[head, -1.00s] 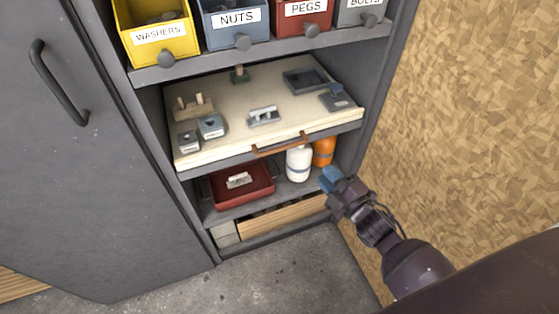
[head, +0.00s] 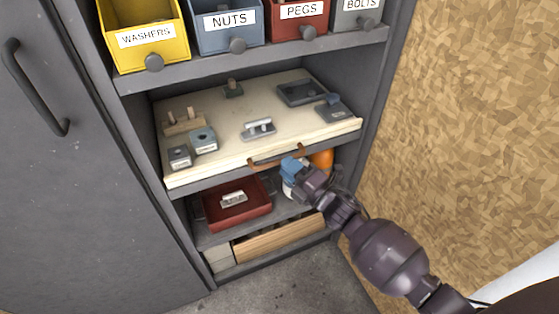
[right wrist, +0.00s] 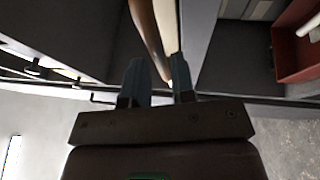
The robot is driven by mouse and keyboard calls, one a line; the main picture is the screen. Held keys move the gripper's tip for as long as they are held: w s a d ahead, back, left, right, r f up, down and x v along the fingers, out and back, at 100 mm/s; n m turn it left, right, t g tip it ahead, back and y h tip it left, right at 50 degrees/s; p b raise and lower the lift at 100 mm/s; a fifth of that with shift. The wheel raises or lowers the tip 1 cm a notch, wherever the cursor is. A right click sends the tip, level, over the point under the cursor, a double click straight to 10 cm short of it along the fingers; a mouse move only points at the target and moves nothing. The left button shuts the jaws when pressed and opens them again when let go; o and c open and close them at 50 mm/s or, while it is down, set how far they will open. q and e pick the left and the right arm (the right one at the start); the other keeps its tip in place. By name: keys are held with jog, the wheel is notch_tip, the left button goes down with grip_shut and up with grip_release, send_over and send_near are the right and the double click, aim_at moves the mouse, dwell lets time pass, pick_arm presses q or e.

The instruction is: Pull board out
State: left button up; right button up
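The board (head: 225,150) is a pale cream panel lying on the middle shelf with small fittings on it. A brown handle (head: 277,158) is fixed to its front edge. My right gripper (head: 289,166) is at the right part of this handle. In the right wrist view its two blue-grey fingers (right wrist: 160,82) are apart, and the brown handle (right wrist: 148,35) runs down toward the gap between them. I cannot tell whether a finger touches it. My left gripper is not in view.
Labelled bins, such as the yellow one (head: 140,38), stand on the shelf above. Below the board are a red tray (head: 236,203) and an orange bottle (head: 322,160); my arm partly hides a white bottle. A grey door (head: 80,180) is on the left, a chipboard wall (head: 460,110) on the right.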

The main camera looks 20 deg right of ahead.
jog(key=shift+x, duration=1.55)
jog(key=shift+c, duration=0.3)
grip_shut()
